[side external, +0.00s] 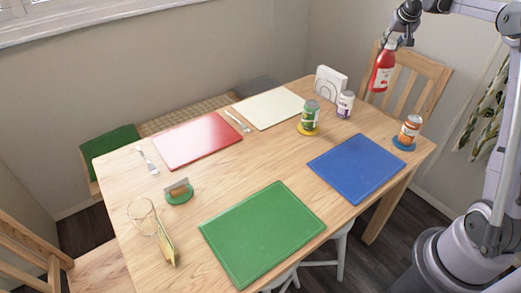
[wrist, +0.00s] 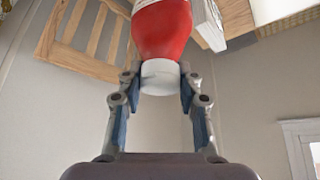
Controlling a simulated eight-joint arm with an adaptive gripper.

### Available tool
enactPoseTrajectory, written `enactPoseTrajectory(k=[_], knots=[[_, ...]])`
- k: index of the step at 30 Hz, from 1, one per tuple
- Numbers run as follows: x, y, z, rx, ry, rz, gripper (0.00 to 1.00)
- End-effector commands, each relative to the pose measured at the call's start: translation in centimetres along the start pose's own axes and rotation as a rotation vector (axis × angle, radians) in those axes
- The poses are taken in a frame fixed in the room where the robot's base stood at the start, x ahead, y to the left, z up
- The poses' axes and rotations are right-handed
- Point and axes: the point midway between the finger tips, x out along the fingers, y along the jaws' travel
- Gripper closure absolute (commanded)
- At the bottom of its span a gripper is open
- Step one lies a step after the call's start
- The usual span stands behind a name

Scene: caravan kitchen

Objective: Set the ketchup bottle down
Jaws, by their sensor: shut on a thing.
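The red ketchup bottle (side external: 382,70) is in the air at the upper right of the side external view, above the far right end of the table and in front of a chair back. My gripper (side external: 391,43) is shut on it from above, at its top. In the wrist view the bottle (wrist: 163,28) shows its red body and white cap (wrist: 160,77). The two fingers of my gripper (wrist: 158,85) press on the sides of the cap. The wooden table (side external: 170,235) lies below, and the bottle is clear of it.
A napkin holder (side external: 330,82) stands at the far edge. Blue (side external: 357,168), green, red and cream mats lie flat.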

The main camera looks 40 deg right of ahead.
Motion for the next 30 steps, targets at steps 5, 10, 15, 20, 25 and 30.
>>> enactPoseTrajectory(k=[5,10,15,20,25,30], knots=[[-0.2,-2.6,0.2,-0.038,0.001,-0.025,1.0],[-0.5,-5.4,0.7,-0.079,0.0,-0.052,1.0],[-0.8,-8.2,1.2,-0.12,-0.001,-0.079,1.0],[-1.2,-11.0,1.8,-0.164,-0.001,-0.106,1.0],[-1.9,-14.7,2.8,-0.221,-0.002,-0.142,1.0],[-3.0,-19.5,4.4,-0.298,-0.003,-0.191,1.0]])
